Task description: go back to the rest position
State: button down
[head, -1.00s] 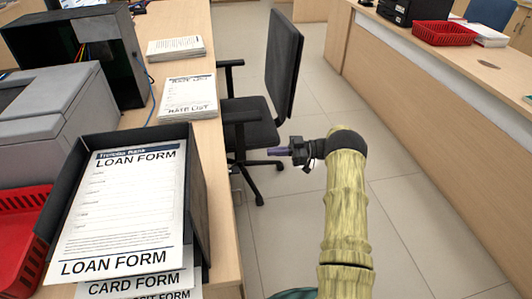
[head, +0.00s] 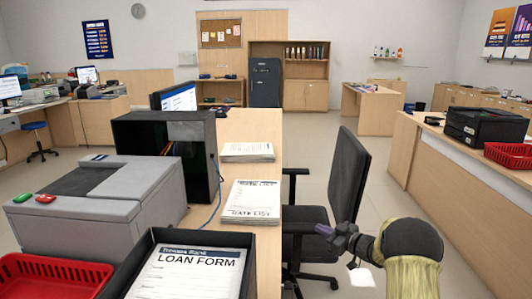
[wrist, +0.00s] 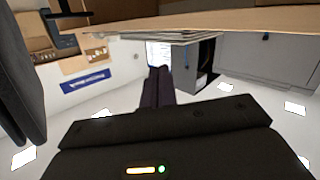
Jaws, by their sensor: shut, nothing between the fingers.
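My gripper (head: 324,230) is in the lower right of the head view, beside the black office chair and right of the left-hand desk. Its purple fingers are together and empty. In the wrist view the shut dark fingers (wrist: 158,88) point up the picture with nothing between them. My yellow-green arm link runs down out of the head view at the lower right.
The black chair (head: 346,185) stands close to my gripper. The left desk (head: 268,205) holds paper stacks, a grey machine (head: 95,200) and a loan form tray (head: 190,275). A counter (head: 450,190) runs along the right. Floor between is open.

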jog(key=s+a+m+g+h, duration=0.1)
jog(key=s+m+g+h, duration=0.25)
jog(key=s, duration=0.95)
jog(key=s+a+f+m+g+h, duration=0.1)
jog(key=s+a+m+g+h, duration=0.2)
jog(key=s, duration=1.1)
jog(key=s+m+g+h, duration=0.3)
jog(key=s+m+h, duration=0.1)
jog(key=s, duration=0.9)
notch_tip(320, 180, up, 28)
jog(key=p, duration=2.8)
jog(key=shift+w+f, duration=0.1)
jog(key=shift+w, duration=0.05)
jog(key=shift+w, duration=0.1)
